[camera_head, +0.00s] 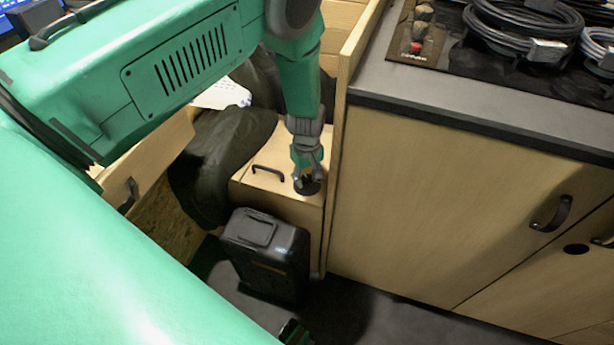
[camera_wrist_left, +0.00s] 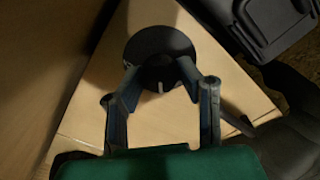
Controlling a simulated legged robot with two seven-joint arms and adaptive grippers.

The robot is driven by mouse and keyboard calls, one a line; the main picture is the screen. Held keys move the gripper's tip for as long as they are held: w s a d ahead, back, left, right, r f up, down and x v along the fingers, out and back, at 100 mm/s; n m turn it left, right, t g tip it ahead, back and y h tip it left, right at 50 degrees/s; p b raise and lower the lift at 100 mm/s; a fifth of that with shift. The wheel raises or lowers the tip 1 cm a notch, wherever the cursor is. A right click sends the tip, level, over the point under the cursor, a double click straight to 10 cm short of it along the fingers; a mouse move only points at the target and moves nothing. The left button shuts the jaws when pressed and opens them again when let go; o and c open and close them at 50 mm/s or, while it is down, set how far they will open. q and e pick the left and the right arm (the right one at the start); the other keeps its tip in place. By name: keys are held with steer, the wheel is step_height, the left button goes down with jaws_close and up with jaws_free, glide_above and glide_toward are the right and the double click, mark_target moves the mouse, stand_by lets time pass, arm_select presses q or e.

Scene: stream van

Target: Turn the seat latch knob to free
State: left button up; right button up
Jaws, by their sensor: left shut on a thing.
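The seat latch knob (camera_wrist_left: 157,42) is a round black disc on the light wooden top of the seat box (camera_head: 262,170). In the head view the knob (camera_head: 309,187) shows just below my left gripper (camera_head: 306,176), partly covered by it. In the left wrist view my left gripper (camera_wrist_left: 160,80) has its two fingers on either side of the knob's raised middle, shut on it. A small pale mark shows on the knob near its lower edge.
A black handle (camera_head: 268,173) lies on the box top, left of the knob. A black case (camera_head: 266,250) stands on the floor in front. A wooden panel (camera_head: 341,130) rises close on the right, beside the cabinet (camera_head: 440,200). A dark bag (camera_head: 215,165) lies to the left.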

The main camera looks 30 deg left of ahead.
mark_target(308, 179)
arm_select(q)
steer(key=shift+s+d+f, duration=0.15)
steer(key=shift+d, duration=0.05)
steer(key=o, duration=1.1)
steer(key=shift+o, duration=0.2)
steer(key=shift+a+r, duration=0.1)
steer(key=shift+r, duration=0.3)
step_height(308, 179, up, 11)
